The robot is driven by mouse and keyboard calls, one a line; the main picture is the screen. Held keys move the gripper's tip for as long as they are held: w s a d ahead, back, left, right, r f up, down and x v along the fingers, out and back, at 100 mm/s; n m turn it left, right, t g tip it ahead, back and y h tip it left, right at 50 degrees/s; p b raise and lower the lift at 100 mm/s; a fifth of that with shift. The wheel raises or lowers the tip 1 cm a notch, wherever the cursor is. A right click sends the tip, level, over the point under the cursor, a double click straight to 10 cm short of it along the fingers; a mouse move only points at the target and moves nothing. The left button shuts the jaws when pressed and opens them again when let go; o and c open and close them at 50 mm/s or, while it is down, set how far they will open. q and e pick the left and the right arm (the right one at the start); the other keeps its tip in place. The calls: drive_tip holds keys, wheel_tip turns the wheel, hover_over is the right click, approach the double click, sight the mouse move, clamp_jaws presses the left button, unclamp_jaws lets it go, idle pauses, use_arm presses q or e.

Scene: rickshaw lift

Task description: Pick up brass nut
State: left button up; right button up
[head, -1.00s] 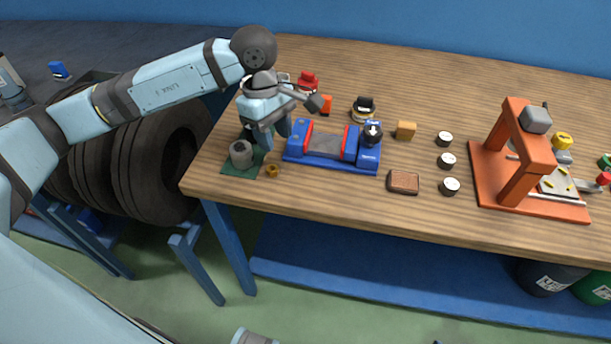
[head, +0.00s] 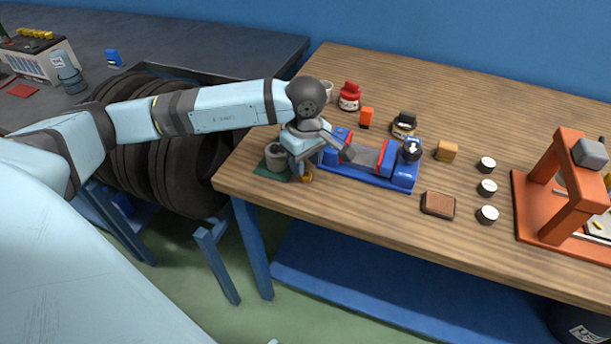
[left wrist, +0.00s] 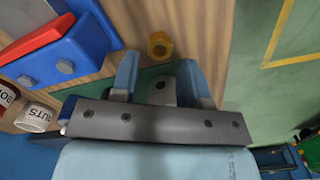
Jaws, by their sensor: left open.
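The brass nut (head: 306,175) is a small yellow-brown ring on the wooden table near its front left corner. In the left wrist view the brass nut (left wrist: 160,46) lies just beyond the fingertips, roughly centred between them. My left gripper (head: 303,168) is open and empty, low over the table and partly covering the nut in the head view. Its two blue fingers (left wrist: 158,68) stand apart in the left wrist view. A grey cylinder (head: 274,158) on a green mat (head: 268,174) is beside the gripper. My right gripper is not in view.
A blue vise-like fixture (head: 372,178) stands just right of the gripper. A brown block (head: 438,204), several white-topped pucks (head: 487,187) and an orange press (head: 548,195) are farther right. The table's front edge (head: 330,233) is close to the nut.

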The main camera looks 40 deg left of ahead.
sight(306, 174)
use_arm(q)
wheel_tip(306, 174, down, 4)
drive_tip(key=shift+r, duration=0.2)
drive_tip(key=c, duration=0.7)
drive_tip(key=shift+r, duration=0.1)
wheel_tip(306, 174, up, 20)
drive_tip(key=shift+p, duration=0.55)
